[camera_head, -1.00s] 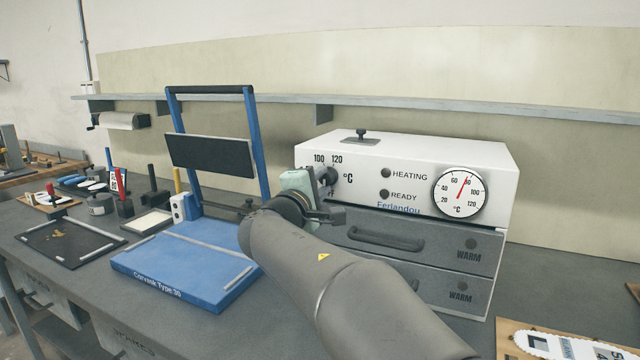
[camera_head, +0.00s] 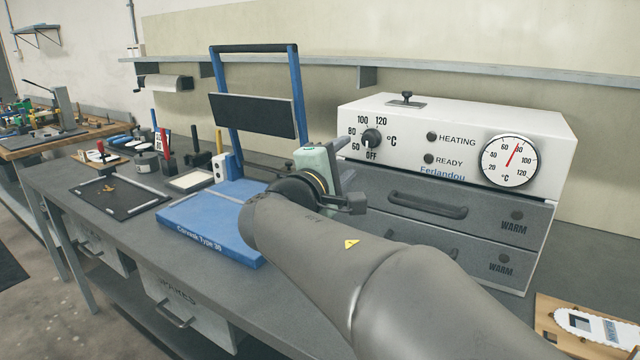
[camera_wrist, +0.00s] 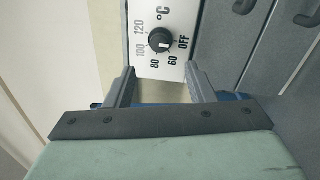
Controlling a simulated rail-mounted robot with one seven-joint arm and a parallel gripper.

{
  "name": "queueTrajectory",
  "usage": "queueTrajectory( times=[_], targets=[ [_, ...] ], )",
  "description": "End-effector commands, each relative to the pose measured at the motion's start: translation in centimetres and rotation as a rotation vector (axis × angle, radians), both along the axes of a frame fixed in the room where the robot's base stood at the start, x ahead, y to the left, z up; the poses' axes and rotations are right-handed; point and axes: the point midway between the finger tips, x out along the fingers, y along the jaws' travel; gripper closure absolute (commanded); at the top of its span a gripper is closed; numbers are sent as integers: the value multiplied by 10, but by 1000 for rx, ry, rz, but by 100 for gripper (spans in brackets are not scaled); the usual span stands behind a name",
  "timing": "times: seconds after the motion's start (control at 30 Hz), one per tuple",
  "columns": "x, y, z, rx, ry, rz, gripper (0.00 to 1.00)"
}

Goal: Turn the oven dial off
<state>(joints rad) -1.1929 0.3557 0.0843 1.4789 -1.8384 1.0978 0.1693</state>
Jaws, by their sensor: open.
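The oven dial (camera_head: 371,138) is a round black knob on the oven's white front panel, at the left, ringed by 60, 80, 100, 120 and OFF.
The white oven (camera_head: 470,120) has a round temperature gauge (camera_head: 510,160) and grey drawers with handles (camera_head: 428,203). A blue press (camera_head: 208,222) with an upright frame stands just left of my gripper.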

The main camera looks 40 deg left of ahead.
Motion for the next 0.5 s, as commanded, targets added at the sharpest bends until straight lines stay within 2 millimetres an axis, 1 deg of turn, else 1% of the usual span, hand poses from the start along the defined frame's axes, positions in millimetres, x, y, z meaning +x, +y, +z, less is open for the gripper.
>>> queueTrajectory(
  times=[0.03,0.2,0.3,0.4,0.5],
  targets=[
    [-14,-2,-2,0,0,3,51],
    [-51,-11,-4,0,-1,3,51],
    [-66,-15,-6,-1,-1,1,51],
    [-77,-18,-6,0,0,1,51],
    [-82,-19,-7,-1,0,0,51]
  ],
)
